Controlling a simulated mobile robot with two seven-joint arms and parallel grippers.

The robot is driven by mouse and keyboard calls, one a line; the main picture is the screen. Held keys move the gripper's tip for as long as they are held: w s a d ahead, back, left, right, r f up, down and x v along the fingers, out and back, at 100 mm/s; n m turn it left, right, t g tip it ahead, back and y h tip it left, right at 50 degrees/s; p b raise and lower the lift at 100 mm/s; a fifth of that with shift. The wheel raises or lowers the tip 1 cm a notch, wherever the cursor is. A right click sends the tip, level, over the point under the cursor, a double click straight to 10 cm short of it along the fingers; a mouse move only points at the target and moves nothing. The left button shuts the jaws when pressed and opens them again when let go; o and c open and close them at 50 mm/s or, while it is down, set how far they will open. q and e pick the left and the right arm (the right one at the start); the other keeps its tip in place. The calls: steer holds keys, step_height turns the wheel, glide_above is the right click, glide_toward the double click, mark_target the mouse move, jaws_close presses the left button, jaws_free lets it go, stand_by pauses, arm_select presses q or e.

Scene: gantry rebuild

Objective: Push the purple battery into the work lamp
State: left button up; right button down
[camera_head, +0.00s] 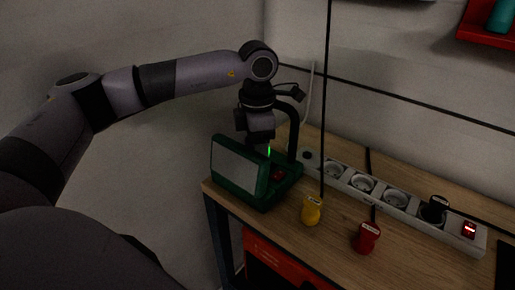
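The work lamp (238,171) is dark green with a pale front panel. It stands at the table's left end, with a dark red part (277,174) low behind the panel and a frame rising behind it. My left gripper (259,149) points down just behind the panel, over the lamp's body. Its fingertips are mostly hidden by the lamp, so I cannot tell whether it is open or shut, or holds anything. A small green light (269,150) glows beside it. I cannot make out a purple battery. My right gripper is not in view.
A white power strip (345,181) runs along the table, with a black plug (435,209) and a lit red switch (469,230). A yellow plug-like piece (312,211) and a red one (366,239) stand on the wooden table (409,262). The front right tabletop is clear.

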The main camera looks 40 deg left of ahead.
arm_select(q)
steer(key=shift+f+b, duration=0.45)
steer(key=shift+f, duration=0.1)
steer(key=o, duration=1)
steer(key=shift+o, duration=0.2)
steer(key=shift+r, duration=0.1)
steer(key=shift+r+p, duration=2.05)
steer(key=shift+r, duration=3.4)
steer(key=shift+s+f, duration=0.1)
steer(key=shift+s, duration=0.05)
